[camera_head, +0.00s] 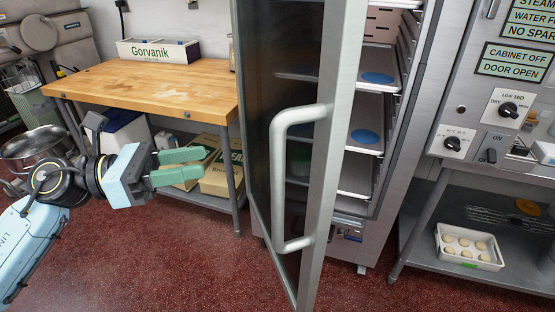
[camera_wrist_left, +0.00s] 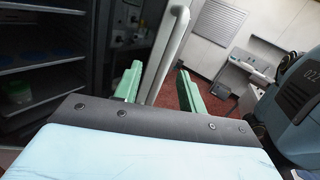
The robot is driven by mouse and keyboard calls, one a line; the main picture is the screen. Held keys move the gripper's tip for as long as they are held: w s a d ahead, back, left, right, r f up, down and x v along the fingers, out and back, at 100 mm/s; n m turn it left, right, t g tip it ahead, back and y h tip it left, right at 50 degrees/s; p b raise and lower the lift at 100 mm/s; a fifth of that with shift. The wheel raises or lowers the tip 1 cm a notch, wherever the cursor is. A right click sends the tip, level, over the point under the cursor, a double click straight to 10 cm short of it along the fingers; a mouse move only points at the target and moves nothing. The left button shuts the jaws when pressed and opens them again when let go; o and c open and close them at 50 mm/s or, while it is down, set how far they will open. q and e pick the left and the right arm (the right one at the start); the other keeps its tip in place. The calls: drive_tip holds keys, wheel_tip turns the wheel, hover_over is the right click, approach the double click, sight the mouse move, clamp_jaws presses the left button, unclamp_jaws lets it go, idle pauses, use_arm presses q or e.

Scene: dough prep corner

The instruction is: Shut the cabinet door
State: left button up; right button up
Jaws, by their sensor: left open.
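The cabinet door (camera_head: 340,120) stands open, with its steel-framed, dark glass panel swung out toward me. Its pale, bracket-shaped handle (camera_head: 279,190) is on the near side. The cabinet (camera_head: 385,220) behind it shows its shelves through the opening. My left gripper (camera_head: 203,164), with green fingers, is open and empty, left of the handle and apart from it in the head view. In the left wrist view the handle (camera_wrist_left: 166,55) shows between the fingers (camera_wrist_left: 158,80), beyond their tips; how far is hard to tell. My right gripper is not in view.
A wooden-topped table (camera_head: 165,88) with a Gorvanik box (camera_head: 158,50) stands behind my left gripper. Cardboard boxes (camera_head: 222,178) sit on its lower shelf. A metal pot (camera_head: 38,142) is at the left. A white tray of dough pieces (camera_head: 468,262) is at the lower right. Red floor is clear in front.

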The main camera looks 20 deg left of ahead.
sight(278, 159)
use_arm(q)
drive_tip(key=shift+m+g, duration=0.5)
drive_tip(key=shift+m, duration=0.4)
drive_tip(key=shift+s+d+r+p+x, duration=0.2)
drive_tip(key=shift+p+x, duration=0.55)
drive_tip(key=shift+x, duration=1.55)
drive_tip(key=shift+s+d+f+p+x, duration=0.1)
drive_tip(key=shift+s+p+x, duration=0.45)
drive_tip(key=shift+x, duration=1.8)
drive_tip(key=shift+s+d+r+p+x, duration=0.15)
drive_tip(key=shift+p+x, duration=0.8)
drive_tip(key=shift+x, duration=1.35)
drive_tip(key=shift+w+a, duration=0.1)
drive_tip(key=shift+a, duration=0.05)
drive_tip(key=shift+c, duration=0.4)
clamp_jaws()
